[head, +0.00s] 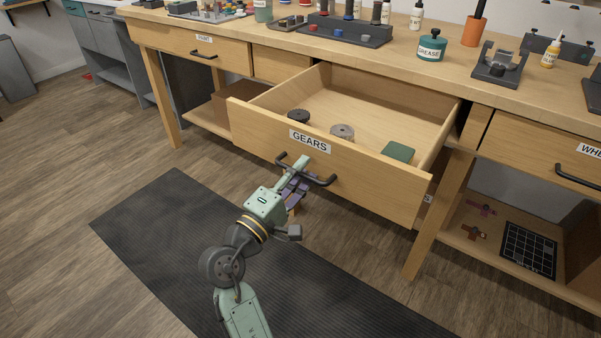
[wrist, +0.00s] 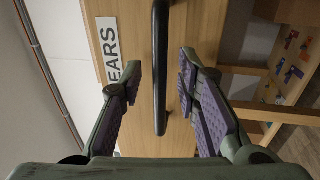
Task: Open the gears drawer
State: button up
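The gears drawer (head: 330,170) is pulled well out of the bench, and its "GEARS" label (head: 310,141) faces me. Its dark bar handle (head: 321,181) is on the front, below the label. My gripper (head: 299,178) is at the handle. In the wrist view the handle (wrist: 160,60) runs between the two fingers of my gripper (wrist: 159,75), with a visible gap on each side. The fingers are apart and do not appear to be clamped on it. Inside the drawer are a black gear (head: 298,116), a grey gear (head: 342,131) and a green block (head: 398,152).
The workbench (head: 450,75) carries bottles, a grease jar (head: 431,47) and tool holders. A closed parts drawer (head: 190,45) is at the left and a closed drawer (head: 550,150) at the right. A bench leg (head: 425,235) stands right of the open drawer. A dark mat (head: 170,230) covers the floor in front.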

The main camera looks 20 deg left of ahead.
jog(key=v, duration=1.2)
jog(key=shift+a, duration=0.1)
